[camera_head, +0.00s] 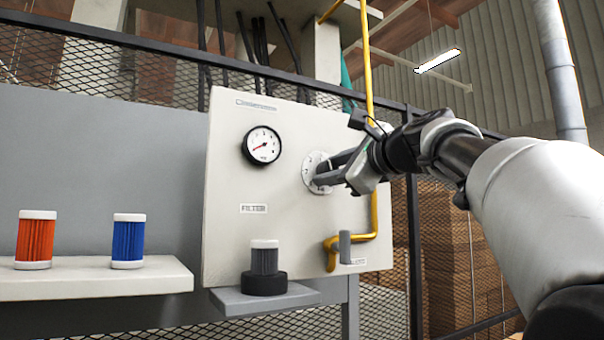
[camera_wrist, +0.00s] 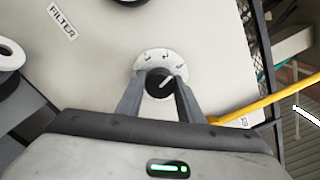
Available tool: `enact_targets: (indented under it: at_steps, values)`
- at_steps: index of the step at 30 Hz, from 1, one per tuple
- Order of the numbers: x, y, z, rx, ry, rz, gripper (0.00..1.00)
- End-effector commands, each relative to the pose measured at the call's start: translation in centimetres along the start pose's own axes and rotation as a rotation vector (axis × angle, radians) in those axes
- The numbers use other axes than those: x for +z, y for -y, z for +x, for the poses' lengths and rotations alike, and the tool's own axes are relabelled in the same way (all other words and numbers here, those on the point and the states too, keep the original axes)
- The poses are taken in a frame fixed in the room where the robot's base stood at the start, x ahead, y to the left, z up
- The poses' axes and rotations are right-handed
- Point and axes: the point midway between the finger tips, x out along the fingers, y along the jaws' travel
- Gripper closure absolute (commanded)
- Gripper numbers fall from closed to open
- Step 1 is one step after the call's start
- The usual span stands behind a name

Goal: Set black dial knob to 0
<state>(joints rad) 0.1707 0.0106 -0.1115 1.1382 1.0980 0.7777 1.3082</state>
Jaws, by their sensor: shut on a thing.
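The black dial knob (camera_wrist: 158,84) sits on a round white dial plate (camera_wrist: 153,59) with dark marks around its rim. A white pointer line on the knob slants toward the upper right in the wrist view. The marks are too small to read for certain. My gripper (camera_wrist: 160,88) is shut on the knob, one finger on each side. In the head view my gripper (camera_head: 327,171) reaches the dial plate (camera_head: 312,180) from the right and hides the knob there.
The dial is on a pale panel (camera_head: 230,170) with a round gauge (camera_head: 262,146) at its left. A yellow pipe (camera_head: 374,215) runs close by on the right. A grey filter (camera_head: 264,260) stands below. An orange filter (camera_head: 36,240) and a blue filter (camera_head: 128,241) stand on a left shelf.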

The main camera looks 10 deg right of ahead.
Motion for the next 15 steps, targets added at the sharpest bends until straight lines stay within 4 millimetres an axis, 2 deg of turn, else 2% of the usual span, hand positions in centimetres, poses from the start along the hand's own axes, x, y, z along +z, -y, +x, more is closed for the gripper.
enact_targets:
  at_steps: [15]
  values:
    - [-0.04,-0.06,0.01,-0.003,0.001,-0.490,0.89]
